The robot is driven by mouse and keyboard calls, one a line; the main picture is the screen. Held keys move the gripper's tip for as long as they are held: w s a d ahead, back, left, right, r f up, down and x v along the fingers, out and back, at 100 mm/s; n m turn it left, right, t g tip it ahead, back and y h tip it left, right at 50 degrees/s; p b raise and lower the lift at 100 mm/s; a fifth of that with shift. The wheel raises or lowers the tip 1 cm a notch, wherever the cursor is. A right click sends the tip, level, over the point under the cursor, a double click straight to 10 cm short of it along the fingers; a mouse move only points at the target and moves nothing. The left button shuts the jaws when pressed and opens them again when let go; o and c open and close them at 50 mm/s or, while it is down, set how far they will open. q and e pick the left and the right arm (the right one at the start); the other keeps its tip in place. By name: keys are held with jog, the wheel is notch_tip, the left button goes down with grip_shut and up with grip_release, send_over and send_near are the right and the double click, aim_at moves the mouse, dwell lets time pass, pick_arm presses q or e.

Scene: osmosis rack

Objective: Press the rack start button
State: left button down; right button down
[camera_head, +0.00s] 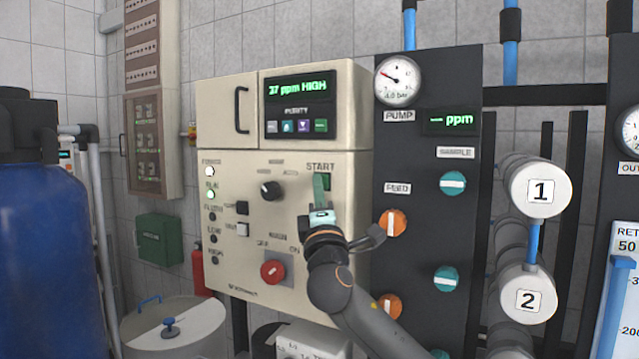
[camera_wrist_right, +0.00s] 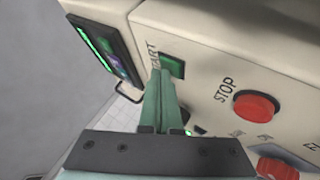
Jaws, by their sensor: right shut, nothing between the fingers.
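The green start button (camera_wrist_right: 176,67) sits in a dark square under the START label on the beige control panel (camera_head: 262,222). In the head view it is mostly hidden behind my right gripper (camera_head: 320,182), with a dark green edge at the right of the fingers. My right gripper is shut and empty. In the right wrist view its teal fingers (camera_wrist_right: 160,74) point at the panel, and their tips overlap the button's left side. Whether they touch it I cannot tell. My left gripper is in neither view.
A red STOP button (camera_wrist_right: 256,106) lies beside the start button. A red rotary switch (camera_head: 272,272) is lower on the panel, and a black selector knob (camera_head: 270,190) is left of the gripper. Orange (camera_head: 392,222) and teal (camera_head: 452,183) valve knobs stand out at right.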

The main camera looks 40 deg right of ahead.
jog(key=shift+s+a, duration=0.3)
jog(key=shift+a, duration=0.55)
jog(key=a, duration=0.2)
jog(key=s+a+p, duration=0.1)
jog(key=a, duration=0.1)
jog(key=shift+s+a, duration=0.2)
jog(key=shift+a, duration=0.2)
dwell(0.6)
